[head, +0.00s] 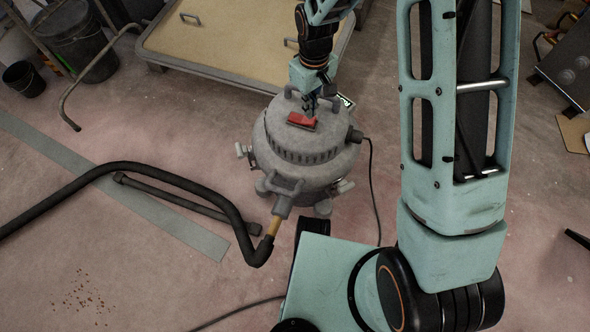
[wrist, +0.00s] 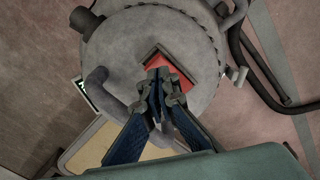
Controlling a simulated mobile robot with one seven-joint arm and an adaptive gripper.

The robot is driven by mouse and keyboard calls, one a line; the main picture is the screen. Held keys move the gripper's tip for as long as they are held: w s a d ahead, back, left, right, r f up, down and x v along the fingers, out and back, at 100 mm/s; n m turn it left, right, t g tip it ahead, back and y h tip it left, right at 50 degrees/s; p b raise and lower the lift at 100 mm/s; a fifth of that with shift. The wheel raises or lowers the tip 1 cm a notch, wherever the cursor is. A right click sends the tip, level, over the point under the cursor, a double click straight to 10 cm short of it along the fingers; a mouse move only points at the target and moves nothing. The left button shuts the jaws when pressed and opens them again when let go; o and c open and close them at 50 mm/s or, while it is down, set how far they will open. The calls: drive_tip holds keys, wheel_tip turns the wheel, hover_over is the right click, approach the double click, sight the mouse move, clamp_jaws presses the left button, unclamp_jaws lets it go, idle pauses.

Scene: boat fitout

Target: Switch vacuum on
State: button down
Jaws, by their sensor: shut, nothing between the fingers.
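The grey canister vacuum (head: 283,155) stands on the floor, with a red rocker switch (head: 301,120) on its top. My gripper (head: 311,108) is shut and empty, pointing down at the switch from behind it. In the wrist view the vacuum's round lid (wrist: 130,50) fills the middle, and the shut fingertips of my gripper (wrist: 164,78) lie over the near part of the red switch (wrist: 178,66). The fingers hide part of the switch. I cannot tell for sure whether the tips touch it, or which way the rocker is set.
A curved handle (wrist: 98,85) rises from the lid beside my fingers. The black hose (head: 150,168) runs left across the floor, and a cable (head: 371,185) trails on the right. A low framed platform (head: 235,45) stands behind the vacuum. Black buckets (head: 75,40) are at the upper left.

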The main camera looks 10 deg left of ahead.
drive_tip(key=shift+f+b, duration=0.8)
drive_tip(key=shift+f, duration=0.45)
idle(0.5)
drive_tip(key=shift+r+p, duration=2.7)
drive_tip(key=shift+r, duration=0.9)
